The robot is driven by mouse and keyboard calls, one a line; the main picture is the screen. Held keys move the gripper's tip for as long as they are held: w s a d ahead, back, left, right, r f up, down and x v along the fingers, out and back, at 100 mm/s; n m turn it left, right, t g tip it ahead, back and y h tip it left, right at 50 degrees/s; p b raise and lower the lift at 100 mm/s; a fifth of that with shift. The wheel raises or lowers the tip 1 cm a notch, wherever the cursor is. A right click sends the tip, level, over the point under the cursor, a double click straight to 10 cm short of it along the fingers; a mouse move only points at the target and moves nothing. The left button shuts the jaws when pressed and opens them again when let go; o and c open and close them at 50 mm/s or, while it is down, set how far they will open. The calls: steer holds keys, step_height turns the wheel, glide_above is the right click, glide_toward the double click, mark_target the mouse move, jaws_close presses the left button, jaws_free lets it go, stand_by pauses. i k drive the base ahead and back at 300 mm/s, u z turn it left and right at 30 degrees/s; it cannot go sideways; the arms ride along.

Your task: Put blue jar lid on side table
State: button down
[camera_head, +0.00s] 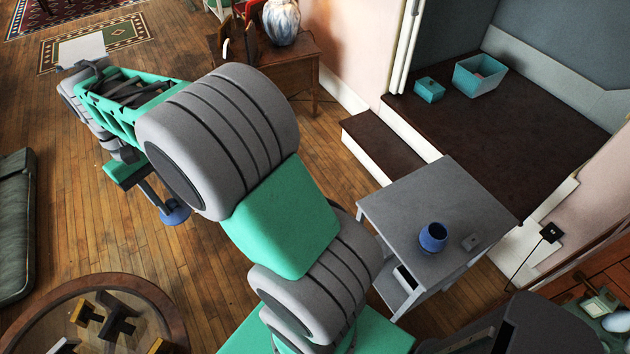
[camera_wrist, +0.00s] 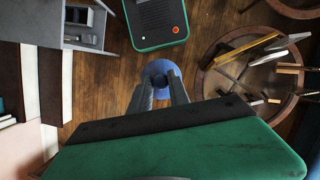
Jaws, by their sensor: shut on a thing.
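The blue jar lid (camera_head: 174,216) hangs above the wooden floor at the left of the head view. It also shows at the fingertips in the wrist view (camera_wrist: 155,68). My gripper (camera_wrist: 161,86) is shut on the lid, apart from any furniture. The grey side table (camera_head: 398,209) stands at the right of the head view, well away from the lid. My arm spans the middle of the head view.
A round table (camera_head: 160,300) with several dark and yellowish items is at the lower left. A wooden cabinet (camera_head: 283,75) with a vase (camera_head: 282,22) stands at the back. A dark raised platform (camera_head: 490,130) holds teal boxes. Bare floor lies between. The side table top has free room.

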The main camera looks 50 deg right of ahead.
mark_target(392, 210)
steer(key=z, duration=0.75)
steer(key=i, duration=1)
steer(key=z, duration=0.9)
